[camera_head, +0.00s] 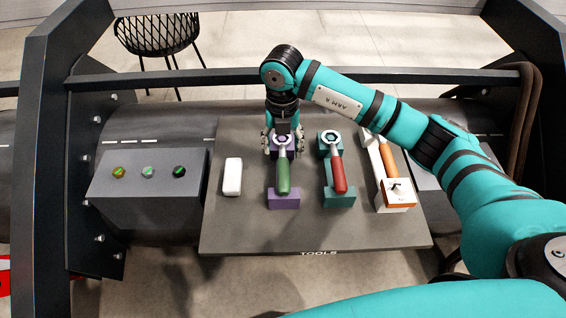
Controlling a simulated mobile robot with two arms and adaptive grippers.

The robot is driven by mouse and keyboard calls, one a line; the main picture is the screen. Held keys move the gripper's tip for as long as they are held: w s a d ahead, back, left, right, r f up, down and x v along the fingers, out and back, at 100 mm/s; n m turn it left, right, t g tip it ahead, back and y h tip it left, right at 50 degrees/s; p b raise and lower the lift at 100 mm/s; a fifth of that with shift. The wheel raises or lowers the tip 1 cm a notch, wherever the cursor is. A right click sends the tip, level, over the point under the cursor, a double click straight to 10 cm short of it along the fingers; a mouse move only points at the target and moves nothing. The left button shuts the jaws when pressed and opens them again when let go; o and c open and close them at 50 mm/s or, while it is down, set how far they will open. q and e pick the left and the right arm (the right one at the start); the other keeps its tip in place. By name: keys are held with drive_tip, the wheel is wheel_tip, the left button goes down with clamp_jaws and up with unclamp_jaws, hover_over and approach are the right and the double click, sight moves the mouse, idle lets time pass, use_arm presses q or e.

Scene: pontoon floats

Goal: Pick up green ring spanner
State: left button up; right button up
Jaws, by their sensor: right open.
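The green ring spanner (283,176) has a green handle and a metal ring at its far end. It lies on a purple holder (284,201) on the grey tools board (316,234). My right gripper (283,152) points down at the spanner's ring end, with its fingers at either side of the metal part. It is open, and whether the fingers touch the spanner cannot be told. My left gripper is not in view.
A red-handled spanner (338,176) lies on a teal holder right of the green one. An orange-handled tool (387,158) lies further right on a white and orange holder. A white block (232,177) is on the left. A grey box (147,190) carries three small knobs.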

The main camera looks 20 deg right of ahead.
sight(283, 163)
drive_tip(key=shift+s+f+p, duration=0.15)
drive_tip(key=shift+f+p, duration=0.3)
drive_tip(key=shift+f, duration=3.05)
drive_tip(key=shift+c, duration=0.4)
clamp_jaws()
drive_tip(key=shift+r, duration=0.1)
